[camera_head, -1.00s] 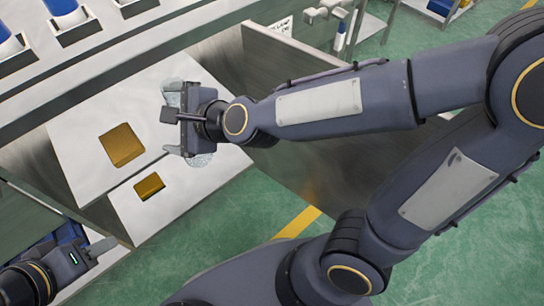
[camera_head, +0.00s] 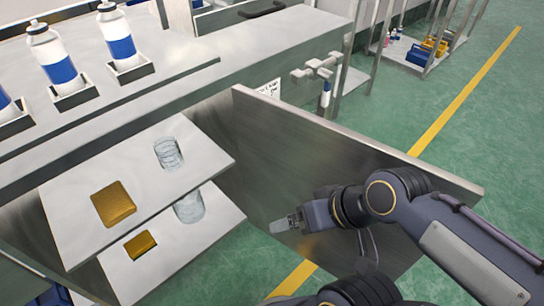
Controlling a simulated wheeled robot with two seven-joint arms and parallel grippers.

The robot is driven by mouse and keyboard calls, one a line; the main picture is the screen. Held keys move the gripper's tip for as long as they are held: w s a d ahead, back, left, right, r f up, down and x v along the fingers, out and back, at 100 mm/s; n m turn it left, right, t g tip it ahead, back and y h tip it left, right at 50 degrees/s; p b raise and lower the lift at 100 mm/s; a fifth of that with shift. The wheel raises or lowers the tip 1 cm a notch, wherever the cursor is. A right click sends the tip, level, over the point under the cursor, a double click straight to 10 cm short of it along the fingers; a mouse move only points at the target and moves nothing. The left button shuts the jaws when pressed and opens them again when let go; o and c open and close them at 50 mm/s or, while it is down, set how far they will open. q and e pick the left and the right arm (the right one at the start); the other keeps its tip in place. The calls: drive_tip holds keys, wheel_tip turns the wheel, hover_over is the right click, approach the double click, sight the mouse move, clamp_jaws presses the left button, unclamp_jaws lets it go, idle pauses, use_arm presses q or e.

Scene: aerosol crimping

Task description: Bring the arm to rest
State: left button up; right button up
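My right arm comes in from the lower right. Its gripper (camera_head: 284,224) is in front of the grey metal panel, with pale fingertips pointing left, clear of the shelves. Nothing shows between its fingers, but I cannot make out a gap between them. My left gripper is out of the picture.
Two pale shelves hold gold blocks, one on the upper shelf (camera_head: 113,204) and one on the lower (camera_head: 140,245). A clear ribbed cylinder (camera_head: 168,153) stands on the upper shelf, another (camera_head: 189,207) on the lower. White-and-blue bottles (camera_head: 117,36) stand in holders. A metal panel (camera_head: 300,150) juts out right.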

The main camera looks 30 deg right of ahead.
wheel_tip(320, 180, up, 32)
drive_tip(key=p, duration=3.1)
drive_tip(key=shift+r+p, duration=0.25)
drive_tip(key=shift+p, duration=0.1)
